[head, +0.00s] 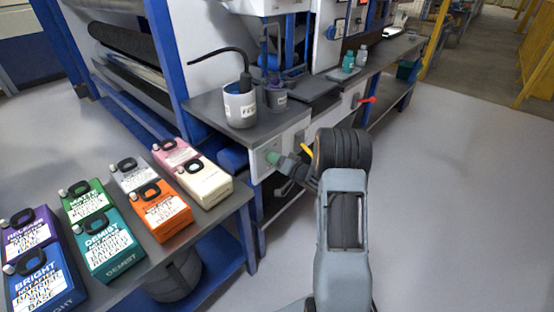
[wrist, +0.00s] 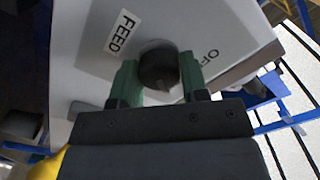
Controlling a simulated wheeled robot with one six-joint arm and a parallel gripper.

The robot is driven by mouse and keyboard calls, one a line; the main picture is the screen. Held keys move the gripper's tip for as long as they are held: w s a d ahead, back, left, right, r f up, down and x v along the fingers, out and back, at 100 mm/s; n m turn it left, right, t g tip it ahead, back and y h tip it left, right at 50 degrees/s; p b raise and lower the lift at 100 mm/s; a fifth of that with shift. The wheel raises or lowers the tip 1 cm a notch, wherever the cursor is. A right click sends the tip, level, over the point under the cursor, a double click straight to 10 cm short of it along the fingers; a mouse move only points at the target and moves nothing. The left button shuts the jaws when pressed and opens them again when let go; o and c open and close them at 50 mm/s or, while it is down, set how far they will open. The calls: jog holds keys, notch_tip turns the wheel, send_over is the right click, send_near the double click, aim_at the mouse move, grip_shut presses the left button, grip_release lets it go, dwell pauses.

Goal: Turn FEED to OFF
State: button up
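The FEED knob (wrist: 159,68) is a round black knob on a light grey panel (wrist: 205,28). The label FEED (wrist: 122,33) is on its left and the label OFF (wrist: 211,55) on its right. My gripper (wrist: 158,78) has green fingers, one on each side of the knob, with the knob between the tips. I cannot tell whether both fingers touch it. Which way the knob points is not clear. In the head view my gripper (head: 275,160) is at the front face of the grey-topped bench, and the knob is hidden there.
A table with several coloured jugs (head: 165,208) stands at the left. A white pot (head: 240,104) and a grey cup (head: 276,96) are on the bench above my gripper. A red lever (head: 366,100) sticks out farther right. The floor (head: 450,200) at the right is clear.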

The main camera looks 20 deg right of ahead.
jog(key=c, duration=0.4)
jog(key=shift+d, duration=0.1)
jog(key=shift+c, duration=0.2)
jog(key=n+b, duration=0.2)
jog(key=shift+f+n, duration=0.15)
jog(key=shift+n, duration=0.25)
jog(key=n+b, duration=0.2)
jog(key=n, duration=0.1)
jog(key=shift+n+b, duration=0.3)
jog(key=shift+b, duration=0.05)
jog(key=n+b, duration=0.4)
jog(key=n, duration=0.1)
jog(key=shift+s+a, duration=0.1)
jog(key=shift+a, duration=0.1)
jog(key=shift+n, duration=0.4)
jog(key=o, duration=0.9)
